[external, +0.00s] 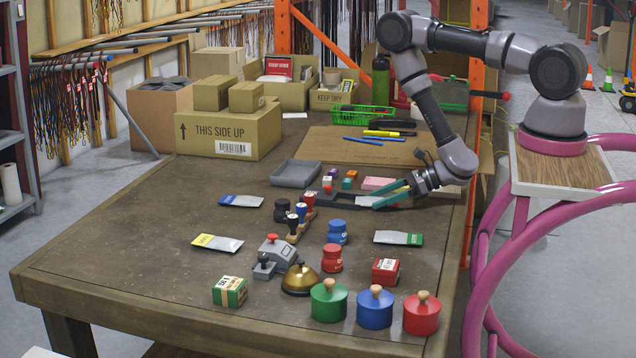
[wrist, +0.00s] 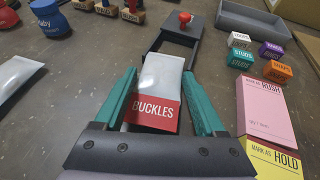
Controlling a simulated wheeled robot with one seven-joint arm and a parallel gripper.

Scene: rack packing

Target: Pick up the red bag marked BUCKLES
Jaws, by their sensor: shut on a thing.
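The bag marked BUCKLES (wrist: 153,112) has a red header with white letters and a clear, whitish pouch. It lies between the two teal fingers of my gripper (wrist: 165,88) in the wrist view, header toward the palm. My gripper is shut on it. In the external view, my gripper (external: 386,195) is low over the right rear of the table, and the bag's pale pouch (external: 367,201) sticks out to its left. The red header is hidden there. I cannot tell whether the bag touches the table.
A dark device with a red knob (wrist: 180,25) lies just beyond the bag. Small labelled blocks (wrist: 275,60), a pink card (wrist: 268,110) and a yellow card (wrist: 270,160) lie to the right. Blue (external: 241,201), yellow (external: 217,243) and green (external: 398,238) bags lie apart on the table.

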